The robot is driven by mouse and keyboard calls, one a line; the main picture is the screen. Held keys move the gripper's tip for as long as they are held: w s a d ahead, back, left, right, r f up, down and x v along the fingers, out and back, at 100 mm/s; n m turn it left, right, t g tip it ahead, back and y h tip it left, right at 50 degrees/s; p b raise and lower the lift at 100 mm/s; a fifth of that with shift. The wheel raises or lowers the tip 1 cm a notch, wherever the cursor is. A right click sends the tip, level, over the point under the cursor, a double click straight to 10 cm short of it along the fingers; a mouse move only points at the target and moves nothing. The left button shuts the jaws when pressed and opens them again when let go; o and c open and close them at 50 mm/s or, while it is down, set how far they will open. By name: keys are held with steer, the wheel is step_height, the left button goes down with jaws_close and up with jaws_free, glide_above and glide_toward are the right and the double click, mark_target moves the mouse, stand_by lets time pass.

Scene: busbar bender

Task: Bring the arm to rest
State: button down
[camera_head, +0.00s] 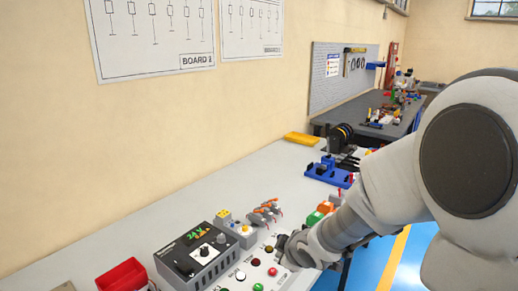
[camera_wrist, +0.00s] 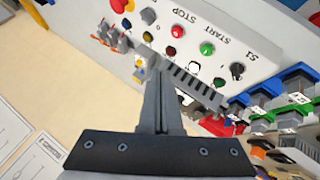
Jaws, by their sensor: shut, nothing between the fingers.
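My arm reaches in from the right of the head view, over the workbench (camera_head: 95,250). Its end is low, beside the control panel with coloured buttons (camera_head: 268,262). In the wrist view my gripper (camera_wrist: 162,62) has its fingers together, with nothing between them. The fingers point toward the panel face (camera_wrist: 225,20), which carries red, green, white and black buttons and a black knob. I cannot tell how large the gap is between fingertips and panel. In the head view my own arm hides most of the gripper.
A grey power unit (camera_head: 197,255) and a red bin (camera_head: 122,275) stand left of the panel. Orange-handled clips (camera_head: 265,212), a blue fixture (camera_head: 328,172) and a yellow block (camera_head: 301,138) lie farther back. Blue and green terminal blocks (camera_wrist: 265,105) are close right of the fingers.

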steer(key=s+d+r+m+h, duration=0.35)
steer(key=s+d+r, duration=0.2)
steer(key=r, duration=0.25)
steer(key=s+d+r+m+g, duration=0.1)
steer(key=s+r+m, duration=0.1)
steer(key=s, duration=0.4)
steer(key=s+d+r+m+p, duration=0.1)
steer(key=s+r+m, duration=0.2)
steer(key=s, duration=0.3)
steer(key=s+d+r+m+g, duration=0.1)
steer(key=s+r+m, duration=0.1)
steer(key=s+m, duration=0.2)
steer(key=shift+s+r+m+g+y, duration=0.35)
steer(key=shift+s+y, duration=0.1)
steer(key=shift+s, duration=0.55)
